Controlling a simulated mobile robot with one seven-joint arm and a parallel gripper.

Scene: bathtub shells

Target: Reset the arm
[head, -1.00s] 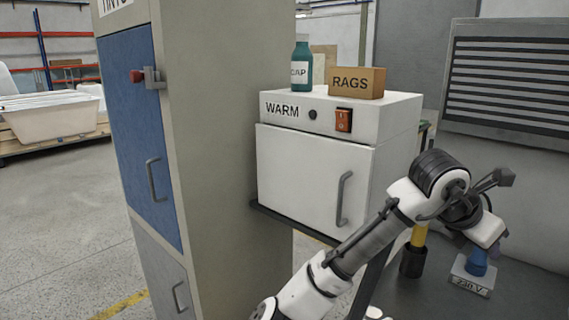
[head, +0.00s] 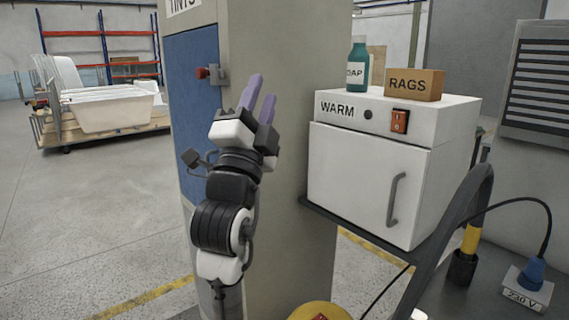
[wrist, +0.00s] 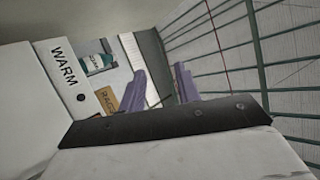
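My gripper (head: 258,100) is raised in front of the tall cabinet in the head view, its two purple fingers pointing up. The fingers stand apart with nothing between them. In the wrist view my gripper (wrist: 158,88) also shows its purple fingers spread and empty. My arm rises from the bottom of the head view, left of the white warming box marked WARM (head: 365,180). The box's door is shut. The gripper appears clear of the box; I cannot tell its exact distance from the cabinet.
The tall cabinet (head: 275,210) has a blue door (head: 193,95) with a red-knobbed latch. A teal bottle (head: 358,62) and the RAGS box (head: 414,84) stand on the warming box. A blue plug (head: 532,272) sits at lower right. Open floor lies left, before a pallet with tubs (head: 110,112).

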